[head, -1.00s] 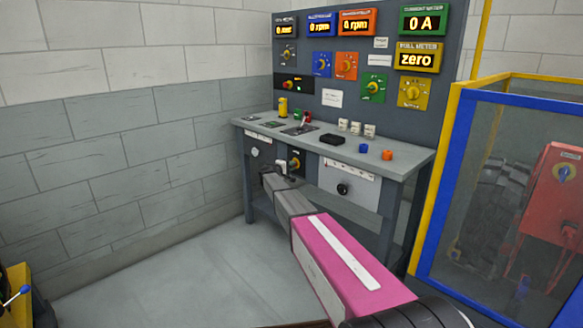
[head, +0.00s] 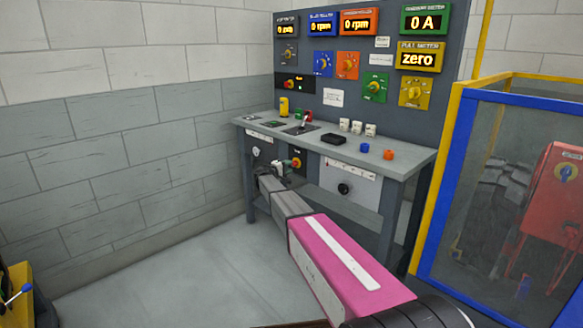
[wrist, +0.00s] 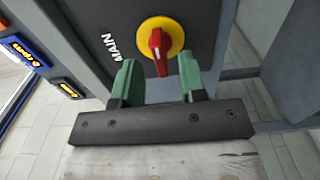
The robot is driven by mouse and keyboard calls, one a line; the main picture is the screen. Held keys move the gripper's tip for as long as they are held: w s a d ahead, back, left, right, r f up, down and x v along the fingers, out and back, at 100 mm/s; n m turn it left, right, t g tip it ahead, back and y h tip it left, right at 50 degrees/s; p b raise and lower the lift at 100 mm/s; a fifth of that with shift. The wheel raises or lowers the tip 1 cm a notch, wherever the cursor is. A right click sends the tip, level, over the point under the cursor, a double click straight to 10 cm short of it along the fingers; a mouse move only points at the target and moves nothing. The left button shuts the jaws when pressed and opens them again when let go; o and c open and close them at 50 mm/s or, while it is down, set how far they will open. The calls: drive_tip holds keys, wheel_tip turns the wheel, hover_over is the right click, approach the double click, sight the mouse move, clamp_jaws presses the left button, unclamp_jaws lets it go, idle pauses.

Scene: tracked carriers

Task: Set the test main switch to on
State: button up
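The main switch is a red handle on a yellow disc (wrist: 165,36), set in a dark panel beside the word MAIN in the wrist view. In the head view the switch (head: 297,163) is on the front of the bench, left of centre, partly behind my gripper (head: 283,165). In the wrist view my gripper (wrist: 159,74) has its two green fingers apart. The lower end of the red handle reaches between the fingertips, with a gap on both sides. The handle's tip points toward my gripper.
The bench top (head: 408,157) carries small blocks, a red lever and knobs. A panel (head: 340,75) with displays and dials stands behind it. A blue and yellow framed cage (head: 451,190) stands close on the right.

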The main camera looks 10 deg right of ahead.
drive_tip(key=v, duration=0.7)
drive_tip(key=shift+a, duration=0.15)
drive_tip(key=shift+s, duration=0.15)
drive_tip(key=s+d+f+m+g+y, duration=0.15)
drive_tip(key=s+d+f, duration=0.25)
drive_tip(key=s, duration=0.5)
drive_tip(key=s+d+f+m+g+y, duration=0.1)
drive_tip(key=s+d+f+g+y, duration=0.25)
drive_tip(key=s, duration=0.55)
drive_tip(key=s+d+f+m+g+y, duration=0.1)
drive_tip(key=s+d+f+m+g, duration=0.2)
drive_tip(key=s, duration=0.6)
drive_tip(key=s+a+f+m+g+y, duration=0.1)
drive_tip(key=s+y, duration=0.3)
drive_tip(key=s, duration=0.7)
drive_tip(key=s+a+f+g+y, duration=0.1)
drive_tip(key=s+y, duration=0.3)
drive_tip(key=s, duration=0.8)
drive_tip(key=shift+s+f+m+g+y, duration=0.3)
drive_tip(key=shift+f+m, duration=0.05)
drive_tip(key=shift+f, duration=0.25)
drive_tip(key=shift+a, duration=0.1)
